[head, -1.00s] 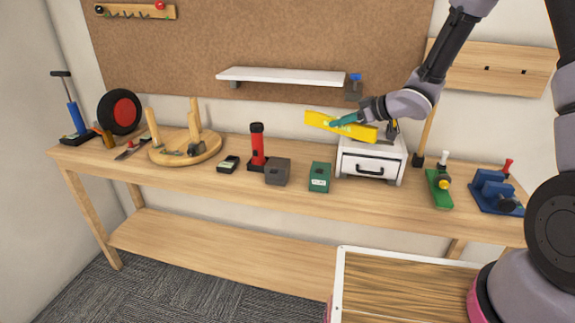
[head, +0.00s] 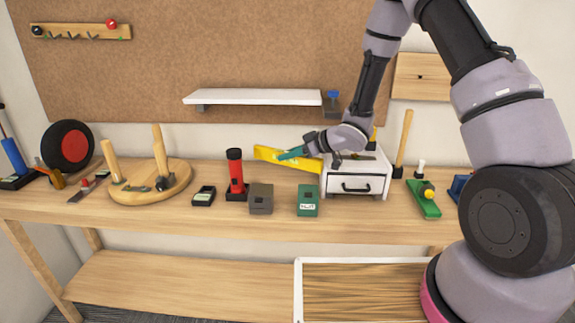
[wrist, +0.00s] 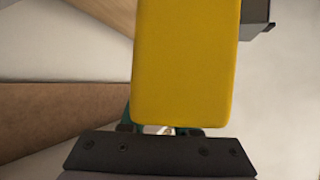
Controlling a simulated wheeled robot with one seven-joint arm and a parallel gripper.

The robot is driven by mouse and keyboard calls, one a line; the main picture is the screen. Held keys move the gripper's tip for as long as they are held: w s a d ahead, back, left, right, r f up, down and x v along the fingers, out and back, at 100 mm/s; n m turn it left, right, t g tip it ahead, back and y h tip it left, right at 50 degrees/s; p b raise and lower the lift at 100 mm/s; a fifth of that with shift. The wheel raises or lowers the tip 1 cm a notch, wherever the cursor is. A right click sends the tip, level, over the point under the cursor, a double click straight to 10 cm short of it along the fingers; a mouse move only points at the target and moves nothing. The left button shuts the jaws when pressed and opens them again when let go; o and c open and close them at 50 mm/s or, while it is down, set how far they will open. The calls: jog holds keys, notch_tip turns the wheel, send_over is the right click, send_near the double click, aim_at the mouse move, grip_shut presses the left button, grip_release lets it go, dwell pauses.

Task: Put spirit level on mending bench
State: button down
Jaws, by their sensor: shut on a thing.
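The yellow spirit level (head: 270,155) is held in my gripper (head: 292,153), whose teal fingers are shut on it. It tilts slightly down to the right, above the back of the wooden mending bench (head: 240,227), between the red torch and the white drawer unit. I cannot tell whether it touches anything. In the wrist view the level (wrist: 185,60) fills the middle and hides most of the fingers (wrist: 160,130).
A white drawer unit (head: 355,182) stands right of the level. A red torch (head: 236,172), a grey box (head: 261,199) and a green box (head: 308,200) stand in front and left. A white shelf (head: 252,97) hangs above.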

aim_at(289, 166)
jog(key=shift+f, duration=1.5)
jog(key=shift+f, duration=0.6)
jog(key=c, duration=0.6)
grip_release()
jog(key=shift+c, duration=0.2)
